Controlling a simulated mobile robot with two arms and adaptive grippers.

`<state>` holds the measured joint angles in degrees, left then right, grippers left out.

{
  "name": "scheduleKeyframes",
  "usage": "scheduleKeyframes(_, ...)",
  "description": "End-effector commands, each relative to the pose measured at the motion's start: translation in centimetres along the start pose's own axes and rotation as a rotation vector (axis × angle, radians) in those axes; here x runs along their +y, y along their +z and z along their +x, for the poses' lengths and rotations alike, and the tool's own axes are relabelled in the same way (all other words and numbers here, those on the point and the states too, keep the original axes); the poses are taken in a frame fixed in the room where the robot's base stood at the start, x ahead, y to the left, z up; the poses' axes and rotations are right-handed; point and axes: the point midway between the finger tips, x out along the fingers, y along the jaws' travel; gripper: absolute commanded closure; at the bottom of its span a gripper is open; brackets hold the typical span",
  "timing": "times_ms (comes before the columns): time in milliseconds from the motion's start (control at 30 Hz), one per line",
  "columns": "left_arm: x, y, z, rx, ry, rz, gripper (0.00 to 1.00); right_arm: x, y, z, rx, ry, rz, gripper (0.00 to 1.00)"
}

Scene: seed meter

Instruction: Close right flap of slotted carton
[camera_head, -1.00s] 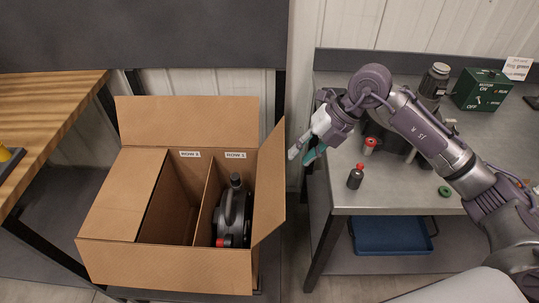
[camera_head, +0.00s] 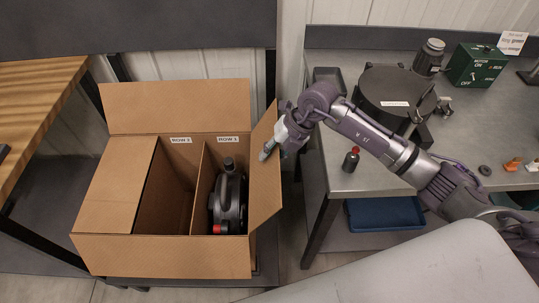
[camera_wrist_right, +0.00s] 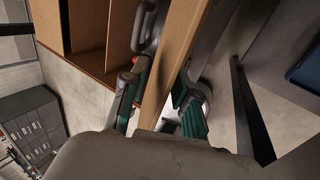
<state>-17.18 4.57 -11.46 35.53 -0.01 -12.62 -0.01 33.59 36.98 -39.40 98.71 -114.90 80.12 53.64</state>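The brown slotted carton (camera_head: 160,258) stands open at the left, with a divider between two compartments. Its left flap (camera_head: 117,190) lies inward over the left side, and its back flap (camera_head: 178,105) stands up. Its right flap (camera_head: 265,190) stands up, leaning slightly outward. My right gripper (camera_head: 274,147) is at the flap's outer upper edge. In the right wrist view, my right gripper's fingers (camera_wrist_right: 160,92) are apart, one on each side of the right flap (camera_wrist_right: 170,68); firm contact on both sides is unclear. My left gripper is not in view.
A dark seed meter (camera_head: 228,200) with a red part sits in the right compartment. A metal bench (camera_head: 350,185) stands at the right, with a small red-capped bottle (camera_head: 351,160), a large dark round device (camera_head: 395,92) and a green box (camera_head: 476,66). A blue tray (camera_head: 385,213) is below.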

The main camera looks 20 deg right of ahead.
Motion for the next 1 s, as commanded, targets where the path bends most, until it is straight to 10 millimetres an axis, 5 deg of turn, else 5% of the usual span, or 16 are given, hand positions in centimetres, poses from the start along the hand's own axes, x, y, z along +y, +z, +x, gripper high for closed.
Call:
scheduleKeyframes(433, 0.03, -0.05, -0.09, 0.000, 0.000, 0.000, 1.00, 0.02, 0.00, 1.40, -0.001, 0.000, -0.001, 0.71)
scheduleKeyframes(633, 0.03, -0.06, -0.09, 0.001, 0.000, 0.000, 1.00, 0.01, -0.01, 1.38, -0.001, 0.000, -0.001, 1.00)
scheduleKeyframes(1000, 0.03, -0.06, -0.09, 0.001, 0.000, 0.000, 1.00, 0.02, 0.01, 1.35, -0.001, 0.000, -0.001, 1.00)
